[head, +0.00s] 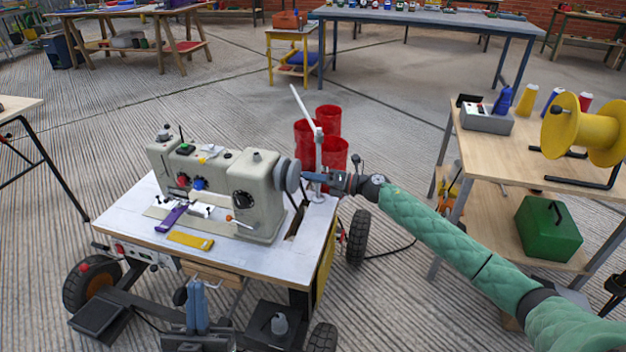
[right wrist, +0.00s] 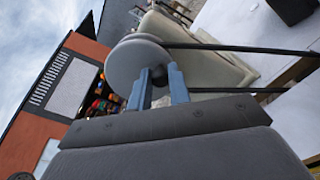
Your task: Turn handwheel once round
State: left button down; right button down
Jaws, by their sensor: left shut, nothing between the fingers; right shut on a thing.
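The grey handwheel (head: 287,175) sits on the right end of a beige sewing machine (head: 255,205), on a wheeled white-topped table (head: 125,208). My right gripper (head: 309,177) reaches in from the right at the handwheel. In the right wrist view the round handwheel (right wrist: 135,62) is just beyond the fingers. My right gripper (right wrist: 160,82) is shut on a small dark part at the wheel, seemingly its knob; the fingers partly hide it. My left gripper (head: 197,284) is shut and empty, low at the table's front edge, fingers pointing up.
A white thread stand (head: 318,150) and red bins (head: 328,118) stand close behind the right gripper. A dark belt (right wrist: 240,47) runs from the wheel. A wooden bench (head: 510,150) with a yellow spool (head: 565,128) stands right.

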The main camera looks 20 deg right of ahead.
jog(key=shift+f, duration=0.1)
dwell(0.3)
jog(key=c, duration=1.3)
grip_release()
jog(key=v, duration=0.7)
jog(key=shift+s+d, duration=0.25)
jog(key=shift+d, duration=0.1)
